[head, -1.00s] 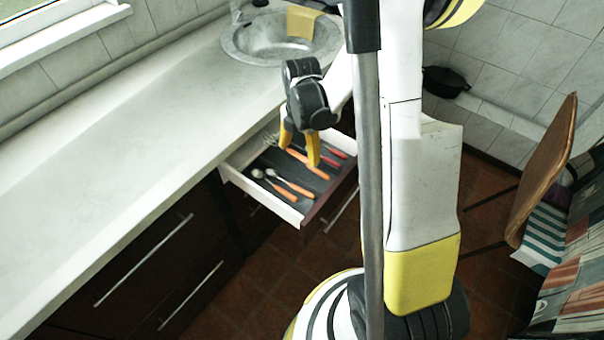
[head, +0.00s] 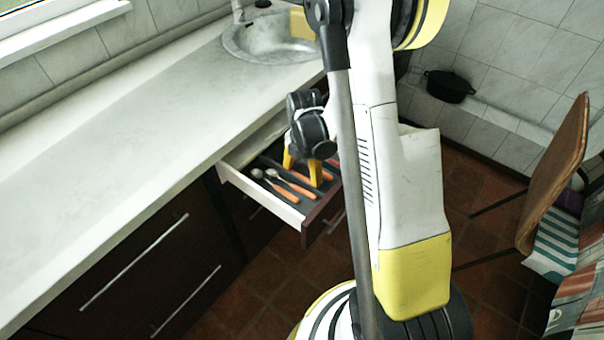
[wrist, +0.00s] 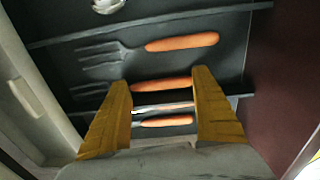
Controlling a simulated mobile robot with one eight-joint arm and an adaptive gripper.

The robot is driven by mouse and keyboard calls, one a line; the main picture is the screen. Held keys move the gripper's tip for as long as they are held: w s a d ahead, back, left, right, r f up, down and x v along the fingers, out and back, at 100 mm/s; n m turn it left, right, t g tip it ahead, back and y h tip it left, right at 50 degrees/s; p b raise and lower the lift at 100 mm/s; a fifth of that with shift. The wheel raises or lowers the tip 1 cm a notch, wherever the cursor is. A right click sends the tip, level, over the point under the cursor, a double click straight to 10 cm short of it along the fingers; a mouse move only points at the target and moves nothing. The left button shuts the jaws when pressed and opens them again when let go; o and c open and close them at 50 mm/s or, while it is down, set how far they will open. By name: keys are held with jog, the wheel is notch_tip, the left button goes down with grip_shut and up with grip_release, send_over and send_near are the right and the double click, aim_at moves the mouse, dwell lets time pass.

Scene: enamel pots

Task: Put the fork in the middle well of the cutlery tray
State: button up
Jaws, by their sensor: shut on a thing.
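The cutlery tray is dark, with long wells parted by thin dividers; its bare floor shows in the wrist view (wrist: 235,55). It sits inside the open drawer. My gripper (head: 302,170) points down into the drawer; its yellow fingers stand apart in the wrist view (wrist: 161,78). It is shut on a fork with an orange handle (wrist: 162,85), whose tines reach left past the left finger; the exact contact is hard to make out. Whether the held fork touches the tray is unclear.
Spoons (head: 271,174) lie in the near well. More orange-handled cutlery (wrist: 167,121) shows between my fingers, beyond the fork. The drawer's pale side wall (head: 262,199) and dark front (head: 322,215) bound the space. The worktop (head: 130,130) is clear.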

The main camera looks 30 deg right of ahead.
jog(key=o, duration=1.1)
jog(key=shift+f, duration=0.1)
jog(key=shift+o, duration=0.2)
notch_tip(320, 180, up, 12)
jog(key=p, duration=0.5)
jog(key=s+a+r+m+t, duration=0.3)
jog(key=s+a+r+m, duration=0.3)
jog(key=r+m, duration=0.3)
jog(key=s+a+r+m+t, duration=0.4)
jog(key=s+a+r+m, duration=0.2)
jog(key=r+m, duration=0.3)
jog(key=shift+a+r+m, duration=0.3)
jog(key=shift+a+m, duration=0.2)
jog(key=shift+m, duration=1.7)
jog(key=shift+s, duration=0.1)
